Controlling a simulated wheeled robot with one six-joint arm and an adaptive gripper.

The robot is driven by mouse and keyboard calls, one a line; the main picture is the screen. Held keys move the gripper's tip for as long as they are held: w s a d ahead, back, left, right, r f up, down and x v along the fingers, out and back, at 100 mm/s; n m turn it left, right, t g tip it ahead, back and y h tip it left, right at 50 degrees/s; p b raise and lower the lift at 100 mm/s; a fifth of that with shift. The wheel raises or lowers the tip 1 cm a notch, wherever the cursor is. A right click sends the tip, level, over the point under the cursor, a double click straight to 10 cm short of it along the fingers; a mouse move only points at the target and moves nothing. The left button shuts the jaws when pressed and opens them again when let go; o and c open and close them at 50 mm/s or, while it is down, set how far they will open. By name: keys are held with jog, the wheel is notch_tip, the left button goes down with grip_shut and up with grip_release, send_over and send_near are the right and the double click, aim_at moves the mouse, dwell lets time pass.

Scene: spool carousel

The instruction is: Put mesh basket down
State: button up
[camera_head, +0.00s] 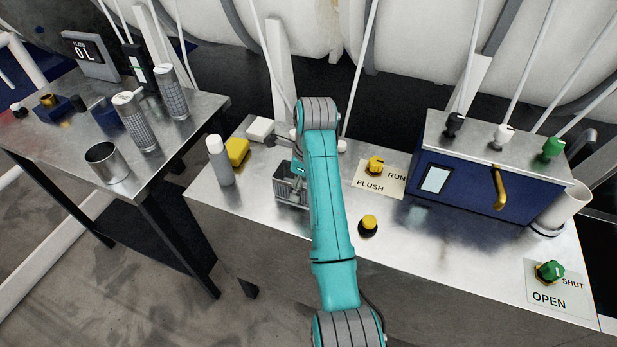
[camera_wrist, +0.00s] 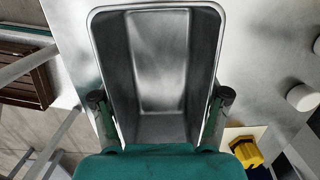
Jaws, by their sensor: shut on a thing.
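The mesh basket (camera_head: 287,186) is a small grey open-topped basket at the front middle of the steel bench in the head view. My arm partly hides its right side. In the wrist view a grey metal basket (camera_wrist: 115,62) with a rounded rim fills the middle, its empty inside facing the camera. My gripper (camera_wrist: 160,98) has one finger at each side of it and is shut on it. In the head view my gripper (camera_head: 298,168) is at the basket, largely behind my arm. I cannot tell whether the basket's bottom touches the bench.
On the bench (camera_head: 262,215), a grey bottle (camera_head: 220,162) and a yellow block (camera_head: 237,151) stand left of the basket. A yellow button (camera_head: 368,224) and the FLUSH/RUN knob (camera_head: 376,165) are to the right. A blue cabinet (camera_head: 470,188) stands further right. The left table (camera_head: 60,145) holds several cylinders.

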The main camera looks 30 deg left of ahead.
jog(key=shift+f, duration=0.1)
jog(key=o, duration=1.6)
